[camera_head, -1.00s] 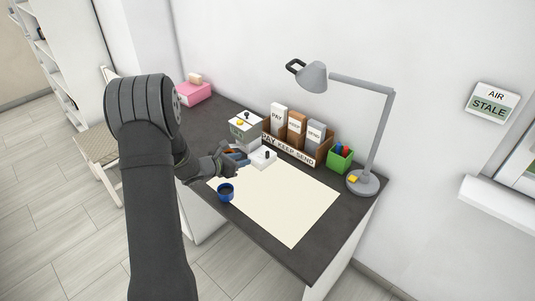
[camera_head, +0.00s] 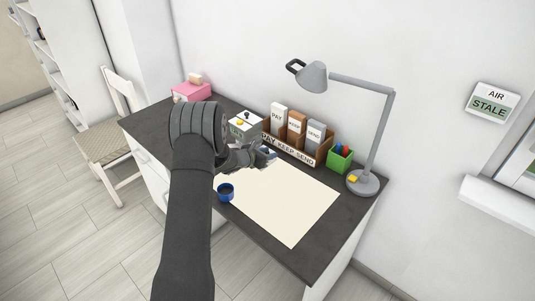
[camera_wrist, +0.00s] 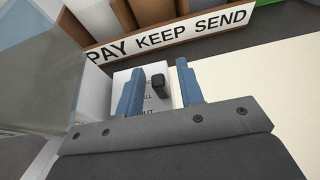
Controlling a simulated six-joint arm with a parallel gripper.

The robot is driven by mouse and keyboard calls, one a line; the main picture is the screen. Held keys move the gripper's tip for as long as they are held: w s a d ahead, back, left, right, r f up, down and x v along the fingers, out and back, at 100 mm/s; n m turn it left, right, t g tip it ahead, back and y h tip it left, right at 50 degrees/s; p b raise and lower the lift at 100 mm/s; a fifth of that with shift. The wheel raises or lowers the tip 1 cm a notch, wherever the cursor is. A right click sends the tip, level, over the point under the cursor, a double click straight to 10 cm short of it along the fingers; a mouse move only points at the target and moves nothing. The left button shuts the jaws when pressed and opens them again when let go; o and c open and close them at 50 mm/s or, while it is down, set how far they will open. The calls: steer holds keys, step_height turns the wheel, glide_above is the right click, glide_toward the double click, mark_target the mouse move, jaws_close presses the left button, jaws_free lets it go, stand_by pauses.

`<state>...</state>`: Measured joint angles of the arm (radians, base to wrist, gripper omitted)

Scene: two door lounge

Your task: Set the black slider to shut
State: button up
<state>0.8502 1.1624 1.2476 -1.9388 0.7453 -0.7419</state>
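The black slider (camera_wrist: 158,83) is a small dark knob on a white panel (camera_wrist: 123,78) in the wrist view. Printed words run down the panel beside the knob; only "ALL" and "UT" show, the rest is hidden. My gripper (camera_wrist: 158,85) is open, with one blue finger on each side of the knob and a gap to both. In the head view my gripper (camera_head: 266,152) is over the panel at the foot of the sorter and covers most of it.
A sorter (camera_head: 292,147) marked PAY KEEP SEND stands close behind. A white box (camera_head: 245,131) with a black and a yellow knob is on the left. A lamp (camera_head: 362,183) and a green pen box (camera_head: 340,158) are to the right.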

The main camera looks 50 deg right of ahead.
jaws_close()
steer(key=shift+a, duration=1.2)
jaws_free()
